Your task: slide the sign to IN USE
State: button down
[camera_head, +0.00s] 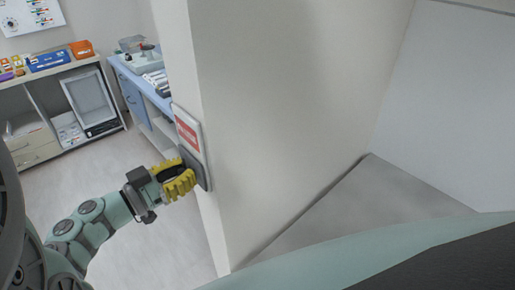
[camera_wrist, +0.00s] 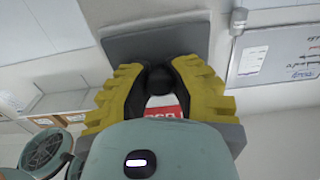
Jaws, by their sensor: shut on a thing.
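The sign (camera_head: 188,134) is mounted on the end face of the wall, with a red and white panel showing above my gripper in the head view. Its lettering is too small to read there. My gripper (camera_head: 187,175) has its yellow fingers closed at the lower part of the sign. In the wrist view, the fingers (camera_wrist: 159,68) are shut around a dark round knob (camera_wrist: 159,82) in front of the grey plate (camera_wrist: 155,43). A piece of the red panel (camera_wrist: 165,113) shows between the fingers, with its lettering mostly hidden.
The wall (camera_head: 280,90) rises directly to the right of the sign. A blue cabinet (camera_head: 134,92) with items on top stands behind it at left. A shelf unit (camera_head: 65,112) stands farther back. The floor (camera_head: 110,170) between is clear. A whiteboard (camera_wrist: 285,52) shows at right in the wrist view.

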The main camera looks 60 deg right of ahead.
jog(key=shift+f, duration=0.2)
jog(key=c, duration=0.8)
grip_release()
jog(key=v, duration=1.2)
jog(key=shift+a, duration=0.1)
